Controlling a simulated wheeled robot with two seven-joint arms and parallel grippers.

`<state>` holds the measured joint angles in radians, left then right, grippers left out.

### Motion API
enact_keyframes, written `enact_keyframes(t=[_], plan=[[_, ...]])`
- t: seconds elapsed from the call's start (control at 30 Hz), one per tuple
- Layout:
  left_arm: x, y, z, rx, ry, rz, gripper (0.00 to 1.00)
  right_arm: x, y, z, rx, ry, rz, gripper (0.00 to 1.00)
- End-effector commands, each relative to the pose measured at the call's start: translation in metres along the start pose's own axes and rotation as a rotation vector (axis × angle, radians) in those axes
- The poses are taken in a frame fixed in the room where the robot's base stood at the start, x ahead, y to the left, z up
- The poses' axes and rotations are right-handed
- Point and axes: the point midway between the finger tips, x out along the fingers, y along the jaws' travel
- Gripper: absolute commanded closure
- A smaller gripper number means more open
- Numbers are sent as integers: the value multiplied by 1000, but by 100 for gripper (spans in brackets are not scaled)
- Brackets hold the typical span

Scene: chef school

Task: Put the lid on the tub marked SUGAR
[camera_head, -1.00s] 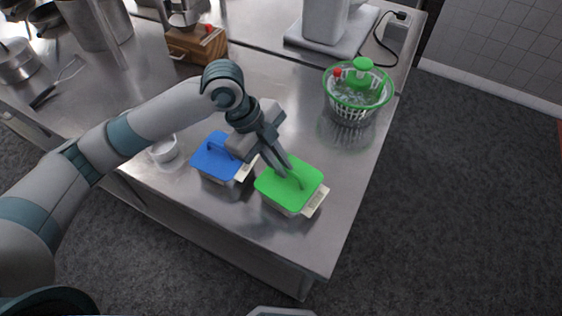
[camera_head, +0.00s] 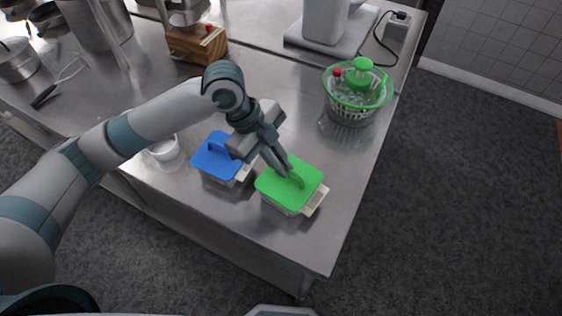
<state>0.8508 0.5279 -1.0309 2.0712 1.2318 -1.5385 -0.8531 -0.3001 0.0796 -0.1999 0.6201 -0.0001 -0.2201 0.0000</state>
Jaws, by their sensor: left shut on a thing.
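The green lid (camera_head: 276,187) lies flat on a tub (camera_head: 283,208) near the counter's front right. A pale label (camera_head: 314,203) sticks out on the tub's right side; its writing is too small to read. My left gripper (camera_head: 291,177) comes down from the upper left and is shut on the green lid's raised handle (camera_head: 299,182). A blue lid (camera_head: 211,162) sits on a second tub (camera_head: 221,180) just to the left. That tub's label (camera_head: 245,171) is partly hidden and unreadable. I cannot tell which tub is marked SUGAR. My right gripper is out of view.
A small white bowl (camera_head: 165,148) stands left of the blue lid, partly behind my arm. A green salad spinner (camera_head: 356,92) stands to the upper right. A wooden block (camera_head: 196,45), a whisk (camera_head: 70,70) and pots are farther back. The counter's front right corner is clear.

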Motion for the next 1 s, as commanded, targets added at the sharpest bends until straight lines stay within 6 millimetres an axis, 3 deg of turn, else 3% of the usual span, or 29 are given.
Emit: enact_keyframes(t=[1.0], plan=[[5, 1, 2, 0, 0, 0, 100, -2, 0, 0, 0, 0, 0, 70]])
